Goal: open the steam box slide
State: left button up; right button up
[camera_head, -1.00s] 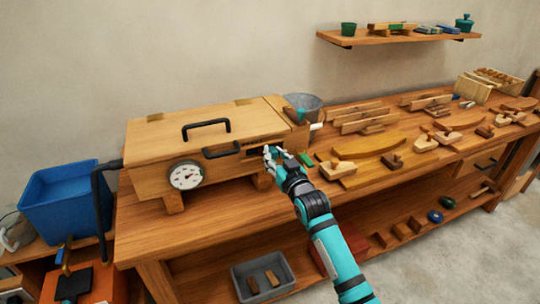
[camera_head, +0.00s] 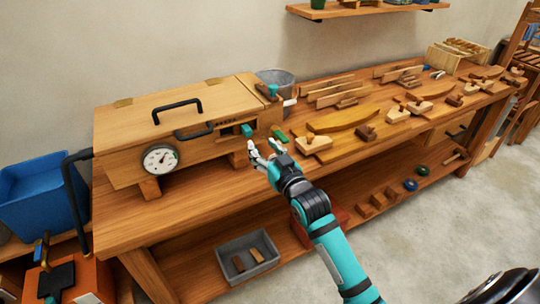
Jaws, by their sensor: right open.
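The steam box (camera_head: 180,112) is a pale wooden box on the bench at left, with a round dial and black handles. Its slide is on the front face near the right end, where a small green knob (camera_head: 247,130) stands in a narrow slot (camera_head: 230,130). The slot looks dark to the left of the knob. Small dark marks run above it. My right gripper (camera_head: 262,152) is open and empty, just in front of and below the knob, its fingers apart from it. My left gripper is not in view.
A grey bucket (camera_head: 277,80) stands behind the box's right end. Wooden planes and curved pieces (camera_head: 343,117) cover the bench to the right. A blue tub (camera_head: 40,192) stands at left. A grey tray (camera_head: 247,257) sits on the lower shelf. Floor at right is clear.

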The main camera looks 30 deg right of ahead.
jog(key=s, duration=0.3)
jog(key=shift+s+d, duration=0.1)
jog(key=shift+s, duration=0.3)
dwell(1.0)
